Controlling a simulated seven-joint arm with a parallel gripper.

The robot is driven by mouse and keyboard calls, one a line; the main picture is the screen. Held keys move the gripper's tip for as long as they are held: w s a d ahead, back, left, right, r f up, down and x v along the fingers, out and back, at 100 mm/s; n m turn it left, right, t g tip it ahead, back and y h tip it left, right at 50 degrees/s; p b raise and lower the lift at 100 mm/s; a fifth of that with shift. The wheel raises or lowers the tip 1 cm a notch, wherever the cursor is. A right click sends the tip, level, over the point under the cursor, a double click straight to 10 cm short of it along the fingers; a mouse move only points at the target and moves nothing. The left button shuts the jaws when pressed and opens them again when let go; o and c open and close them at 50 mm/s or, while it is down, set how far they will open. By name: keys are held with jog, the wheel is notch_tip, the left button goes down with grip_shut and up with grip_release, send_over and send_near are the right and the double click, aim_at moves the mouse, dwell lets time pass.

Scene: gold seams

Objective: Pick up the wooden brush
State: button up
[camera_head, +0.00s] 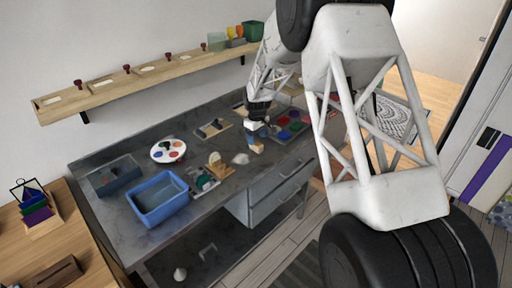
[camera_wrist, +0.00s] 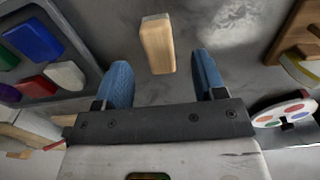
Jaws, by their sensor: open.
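A small tan wooden block-like piece (camera_wrist: 157,45), which looks like the wooden brush, lies on the grey worktop in the wrist view. No bristles can be made out on it. It also shows in the head view (camera_head: 258,148), just below my gripper. My gripper (camera_wrist: 163,75) is open, with one blue finger on each side of the view. The wooden piece lies beyond the fingertips, between their lines and nearer the left finger. The fingers are apart from it and hold nothing. In the head view my gripper (camera_head: 256,130) points down over the worktop.
A tray of coloured blocks (camera_head: 285,127) lies right of my gripper. A pale patch (camera_head: 240,158), a small wooden stand (camera_head: 216,163), a blue bin (camera_head: 160,198) and a white paint palette (camera_head: 168,151) are to the left. A wall shelf (camera_head: 150,75) runs behind. Bare worktop surrounds the wooden piece.

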aim_at(257, 143)
jog(key=shift+f, duration=2.45)
jog(key=c, duration=1)
jog(key=shift+w+r, duration=0.1)
jog(key=shift+r, duration=0.05)
jog(key=shift+r, duration=0.55)
jog(key=shift+s+d+r, duration=0.1)
jog(key=shift+s+r, duration=0.15)
jog(key=shift+r, duration=0.35)
jog(key=shift+s+r, duration=0.2)
jog(key=shift+r, duration=0.35)
jog(key=s+d, duration=0.1)
jog(key=s, duration=0.4)
jog(key=s+d+r, duration=0.1)
jog(key=s, duration=0.4)
jog(key=s+d, duration=0.1)
jog(key=s, duration=0.4)
jog(key=shift+r, duration=0.15)
